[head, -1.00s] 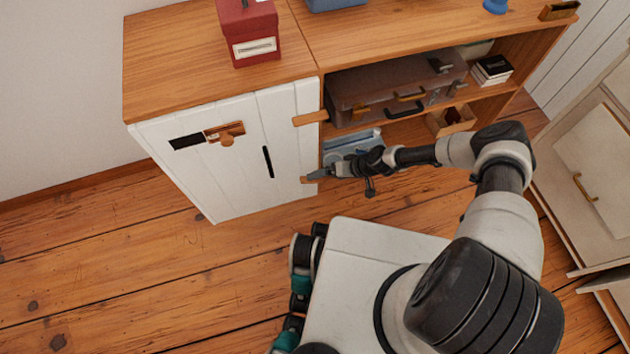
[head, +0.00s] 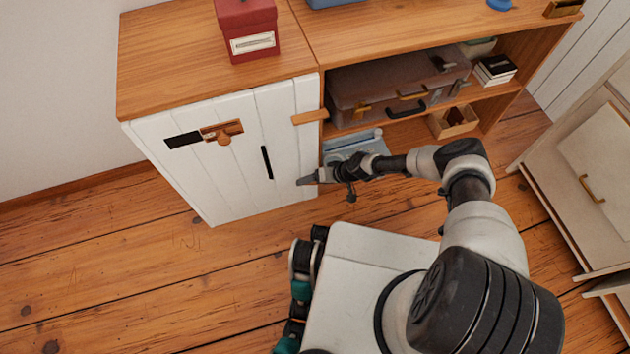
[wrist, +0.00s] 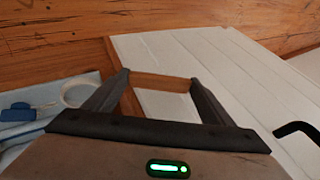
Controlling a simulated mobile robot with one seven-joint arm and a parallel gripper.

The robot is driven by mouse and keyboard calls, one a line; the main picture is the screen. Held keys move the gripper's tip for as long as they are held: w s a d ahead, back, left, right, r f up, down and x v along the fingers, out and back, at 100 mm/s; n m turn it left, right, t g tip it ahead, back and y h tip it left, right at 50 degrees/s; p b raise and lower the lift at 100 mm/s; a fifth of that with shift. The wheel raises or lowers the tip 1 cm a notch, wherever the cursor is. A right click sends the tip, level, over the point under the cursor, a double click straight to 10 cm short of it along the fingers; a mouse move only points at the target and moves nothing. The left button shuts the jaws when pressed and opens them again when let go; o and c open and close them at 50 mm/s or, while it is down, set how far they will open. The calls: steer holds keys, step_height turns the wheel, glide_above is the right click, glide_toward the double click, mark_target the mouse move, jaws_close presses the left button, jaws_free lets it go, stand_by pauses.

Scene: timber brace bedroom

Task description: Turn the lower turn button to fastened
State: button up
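The lower turn button (wrist: 160,82) is a small wooden bar by the edge of the white door, seen in the wrist view. It lies crosswise between the tips of my gripper (wrist: 160,77), whose fingers stand apart, one near each end. I cannot tell whether they touch it. In the head view my gripper (head: 303,181) is at the lower right edge of the white door (head: 225,170) and hides the lower button. The upper turn button (head: 310,117) lies level across the door's right edge. The door looks closed.
A black handle (head: 267,162) sticks out of the door, also at the right of the wrist view (wrist: 295,129). A wooden latch (head: 222,131) sits on its upper left. Open shelves at right hold a suitcase (head: 385,85) and a blue item (head: 350,142). Floor in front is clear.

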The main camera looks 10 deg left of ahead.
steer(key=c, duration=0.4)
steer(key=shift+s+a+r+h+p, duration=0.1)
steer(key=shift+s+r+h+p, duration=0.05)
steer(key=shift+h+p, duration=0.3)
steer(key=shift+t+h+p, duration=0.25)
steer(key=shift+t+p, duration=0.05)
steer(key=shift+p, duration=0.05)
steer(key=o, duration=1)
steer(key=shift+o, duration=0.2)
steer(key=shift+d+r, duration=0.2)
steer(key=p+v, duration=0.5)
steer(key=v, duration=1.1)
steer(key=shift+d+r, duration=0.25)
